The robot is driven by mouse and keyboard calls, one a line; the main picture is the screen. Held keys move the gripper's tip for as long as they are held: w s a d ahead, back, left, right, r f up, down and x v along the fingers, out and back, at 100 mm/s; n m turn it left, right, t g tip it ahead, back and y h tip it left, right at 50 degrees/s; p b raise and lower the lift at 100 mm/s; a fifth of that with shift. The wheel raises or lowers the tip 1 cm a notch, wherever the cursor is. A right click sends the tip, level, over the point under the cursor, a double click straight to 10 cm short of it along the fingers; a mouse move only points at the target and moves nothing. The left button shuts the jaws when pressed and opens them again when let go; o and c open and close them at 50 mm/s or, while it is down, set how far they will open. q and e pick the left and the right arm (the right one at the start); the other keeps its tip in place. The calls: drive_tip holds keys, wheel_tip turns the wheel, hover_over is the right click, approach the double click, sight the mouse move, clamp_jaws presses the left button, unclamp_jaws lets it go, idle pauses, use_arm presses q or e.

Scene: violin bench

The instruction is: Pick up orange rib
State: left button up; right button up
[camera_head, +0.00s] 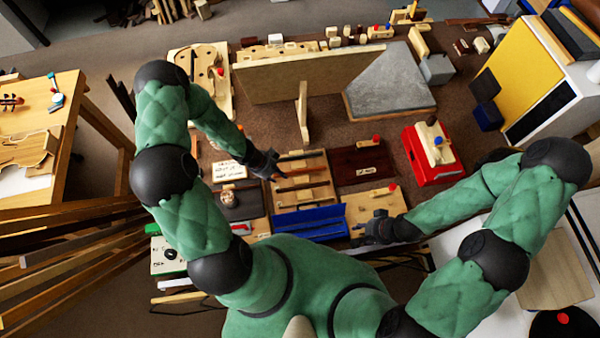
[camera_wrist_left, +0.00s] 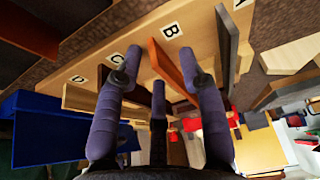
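The orange rib (camera_wrist_left: 168,68) stands on edge on a wooden board (camera_wrist_left: 205,35) beside the label B in the left wrist view. In the head view a bit of orange (camera_head: 278,176) shows at my left gripper (camera_head: 272,172). In the wrist view the fingers of my left gripper (camera_wrist_left: 160,62) are spread apart, with the rib between them. I see gaps between the fingers and the rib, so it looks open. My right gripper (camera_head: 366,231) hangs low over the front right of the bench, apart from the ribs. Its fingers are too small to read.
Other ribs stand by labels A, C and D on the board. A blue holder (camera_head: 310,224) lies in front of the board. A long wooden panel (camera_head: 310,75) stands behind.

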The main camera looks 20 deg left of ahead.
use_arm(q)
clamp_jaws()
drive_tip(key=shift+r, duration=0.1)
idle(0.3)
